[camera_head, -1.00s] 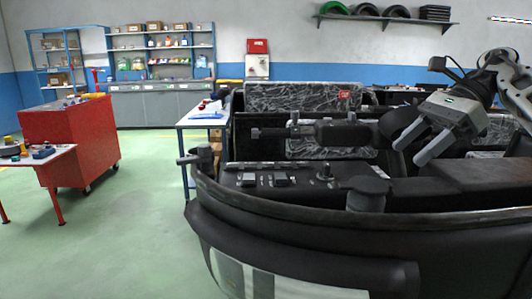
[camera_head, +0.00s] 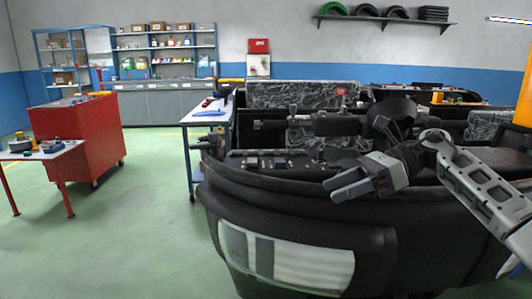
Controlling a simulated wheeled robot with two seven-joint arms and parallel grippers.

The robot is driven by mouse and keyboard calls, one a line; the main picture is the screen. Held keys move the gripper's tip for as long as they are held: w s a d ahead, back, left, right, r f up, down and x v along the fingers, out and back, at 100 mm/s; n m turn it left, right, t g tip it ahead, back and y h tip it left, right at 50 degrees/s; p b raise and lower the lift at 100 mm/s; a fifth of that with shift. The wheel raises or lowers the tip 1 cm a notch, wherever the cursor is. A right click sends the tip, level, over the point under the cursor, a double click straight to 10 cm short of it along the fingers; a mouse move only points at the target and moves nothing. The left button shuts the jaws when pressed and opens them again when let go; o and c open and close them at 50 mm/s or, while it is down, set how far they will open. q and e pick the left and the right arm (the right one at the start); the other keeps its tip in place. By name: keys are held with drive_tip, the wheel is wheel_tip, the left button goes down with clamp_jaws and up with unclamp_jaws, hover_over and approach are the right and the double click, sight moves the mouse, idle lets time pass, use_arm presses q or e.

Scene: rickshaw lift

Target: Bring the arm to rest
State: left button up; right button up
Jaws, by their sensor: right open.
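My right gripper (camera_head: 338,187) is in the camera_head view at centre right, its two grey fingers pointing left. The fingers are apart with nothing between them. My right arm (camera_head: 480,190) comes in from the right edge. The gripper shows in front of the black rickshaw body (camera_head: 275,186), over its near rim; I cannot tell whether it touches it. The rickshaw's dashboard and handlebar (camera_head: 285,125) lie behind the gripper. My left gripper is not in view.
A red cabinet (camera_head: 95,130) and a small table (camera_head: 40,152) with tools stand at left. A blue-legged table (camera_head: 208,116) is beside the rickshaw. Shelves (camera_head: 165,60) line the back wall. The green floor (camera_head: 135,225) at left is clear.

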drive_tip(key=s+a+f+m+t+y, duration=0.3)
drive_tip(key=a+f+m+t, duration=0.25)
drive_tip(key=m, duration=0.45)
drive_tip(key=s+a+f+m+t+y, duration=0.25)
drive_tip(key=a+f+m+t, duration=0.3)
drive_tip(key=m, duration=0.45)
drive_tip(key=s+d+f+m+h, duration=0.5)
drive_tip(key=s+f+m+h, duration=0.3)
drive_tip(key=m, duration=0.7)
drive_tip(key=s+d+f+m+h, duration=0.5)
drive_tip(key=s+f+m+h, duration=0.2)
drive_tip(key=s+f+m, duration=0.6)
drive_tip(key=shift+d+f+m+h, duration=0.35)
drive_tip(key=shift+f+m, duration=0.35)
drive_tip(key=shift+m, duration=0.4)
